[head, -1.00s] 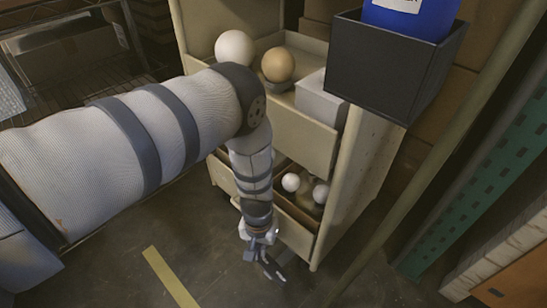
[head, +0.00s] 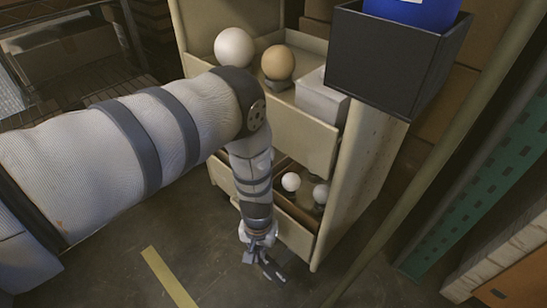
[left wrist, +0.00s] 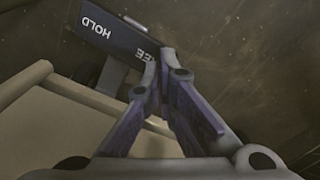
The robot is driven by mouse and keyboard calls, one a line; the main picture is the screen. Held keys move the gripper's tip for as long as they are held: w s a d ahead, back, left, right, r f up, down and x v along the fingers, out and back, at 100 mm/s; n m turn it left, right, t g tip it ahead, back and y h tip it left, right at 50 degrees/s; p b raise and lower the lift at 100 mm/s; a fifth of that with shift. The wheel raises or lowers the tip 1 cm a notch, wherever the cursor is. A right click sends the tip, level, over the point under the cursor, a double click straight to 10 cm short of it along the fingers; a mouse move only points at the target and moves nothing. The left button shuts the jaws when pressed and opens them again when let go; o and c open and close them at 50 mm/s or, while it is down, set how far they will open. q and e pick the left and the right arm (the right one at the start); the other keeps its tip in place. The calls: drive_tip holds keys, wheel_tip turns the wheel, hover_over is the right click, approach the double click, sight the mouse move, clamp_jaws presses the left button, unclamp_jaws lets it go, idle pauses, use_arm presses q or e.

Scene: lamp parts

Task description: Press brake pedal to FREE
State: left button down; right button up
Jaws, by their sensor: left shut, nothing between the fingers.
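The brake pedal (left wrist: 115,42) is a dark, tilted plate in the left wrist view. HOLD is lettered on its left part, and only the last letters of FREE show near its right end. My left gripper (left wrist: 165,75) is shut and empty, with its fingertips overlapping the FREE end in that view. Whether they touch the pedal I cannot tell. In the head view my left gripper (head: 268,268) hangs low beside the cabinet's front, near the floor. The pedal cannot be made out there. My right gripper is not in view.
The cabinet (head: 355,185) has open drawers holding round bulbs (head: 234,47). A dark bin (head: 390,60) with a blue container sits at its upper right. A slanted pole (head: 440,165) stands to the right. Floor with a yellow stripe (head: 168,276) is clear in front.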

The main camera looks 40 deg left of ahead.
use_arm(q)
drive_tip(key=shift+f+b, duration=0.6)
drive_tip(key=shift+f, duration=0.35)
drive_tip(key=shift+r, duration=0.1)
wheel_tip(320, 180, up, 8)
drive_tip(key=p, duration=0.5)
idle(0.3)
